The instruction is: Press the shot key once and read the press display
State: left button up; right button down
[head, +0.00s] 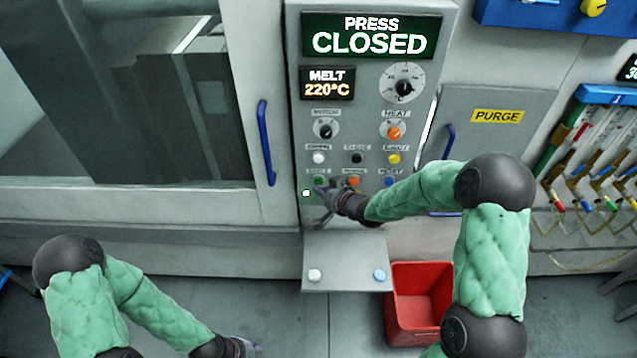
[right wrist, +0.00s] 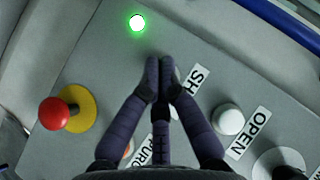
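The press display (head: 370,36) at the panel's top reads "PRESS CLOSED". In the right wrist view a label (right wrist: 196,79) starting "SH" shows beside my right gripper (right wrist: 161,68); the fingers cover the rest of it and most of the key there. In the head view a small green key (head: 319,181) shows right by the gripper's fingertips (head: 324,191). The right fingers are together and empty, at the panel's lower left. I cannot tell whether they touch the key. My left gripper (head: 244,347) is low at the bottom edge, its fingers unclear.
A lit green lamp (right wrist: 137,22) is close to the fingertips. A white key (right wrist: 228,120) labelled OPEN and a red mushroom button (right wrist: 54,113) on yellow are nearby. A shelf (head: 345,262) and a red bin (head: 420,305) are below the panel. The melt display (head: 327,84) reads 220°C.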

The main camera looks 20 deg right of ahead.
jog(key=shift+w, duration=0.1)
dwell(0.3)
jog(key=shift+w+d, duration=0.1)
jog(key=shift+w, duration=0.2)
jog(key=shift+w+d, duration=0.15)
jog(key=shift+w, duration=0.3)
dwell(0.8)
jog(key=shift+s, duration=0.15)
jog(key=shift+s+a, duration=0.25)
jog(key=shift+s, duration=0.45)
jog(key=shift+s+a+b, duration=0.2)
jog(key=shift+s+a, duration=0.05)
jog(key=shift+s, duration=0.55)
jog(key=shift+s+a+b, duration=0.15)
jog(key=shift+s+a, duration=0.05)
jog(key=shift+s, duration=0.6)
jog(key=shift+s+a+b, duration=0.2)
jog(key=shift+s+a, duration=0.05)
jog(key=shift+s, duration=0.55)
